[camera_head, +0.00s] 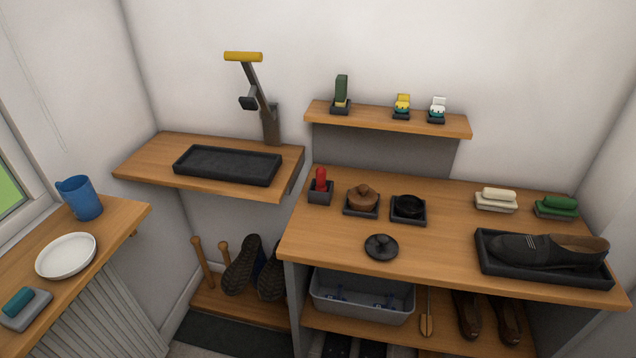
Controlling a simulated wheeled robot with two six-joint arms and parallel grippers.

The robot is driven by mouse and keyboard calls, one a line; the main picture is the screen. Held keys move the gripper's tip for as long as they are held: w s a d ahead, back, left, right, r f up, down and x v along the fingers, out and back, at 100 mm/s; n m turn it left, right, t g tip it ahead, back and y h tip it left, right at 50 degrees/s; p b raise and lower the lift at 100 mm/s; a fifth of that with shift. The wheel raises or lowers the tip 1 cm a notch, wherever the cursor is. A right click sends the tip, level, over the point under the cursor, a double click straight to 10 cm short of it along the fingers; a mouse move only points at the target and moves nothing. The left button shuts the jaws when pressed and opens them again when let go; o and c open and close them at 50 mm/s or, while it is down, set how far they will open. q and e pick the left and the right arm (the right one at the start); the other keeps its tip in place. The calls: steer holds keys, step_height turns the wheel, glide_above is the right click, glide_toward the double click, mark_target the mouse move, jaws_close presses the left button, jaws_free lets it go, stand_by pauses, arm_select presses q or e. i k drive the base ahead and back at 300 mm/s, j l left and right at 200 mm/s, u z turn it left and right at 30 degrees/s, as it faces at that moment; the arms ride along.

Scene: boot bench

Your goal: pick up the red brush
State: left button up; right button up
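A small upright red object (321,178), which looks like the red brush, stands in a small black square holder (320,195). The holder is near the back left corner of the wooden bench (330,240). Its lower part is hidden inside the holder. Neither of my grippers shows in the head view.
Right of it are a brown lidded pot (362,197), an open black tin (408,207) and a black lid (381,247). A shoe (550,250) lies in a black tray (500,275). A shelf (388,118) hangs above. The bench's front left is clear.

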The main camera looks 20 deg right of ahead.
mark_target(321, 172)
steer(key=z, duration=1.35)
steer(key=j+u, duration=0.65)
steer(key=u, duration=0.25)
steer(key=i+j+u, duration=0.15)
steer(key=j+u, duration=0.15)
steer(key=u, duration=0.15)
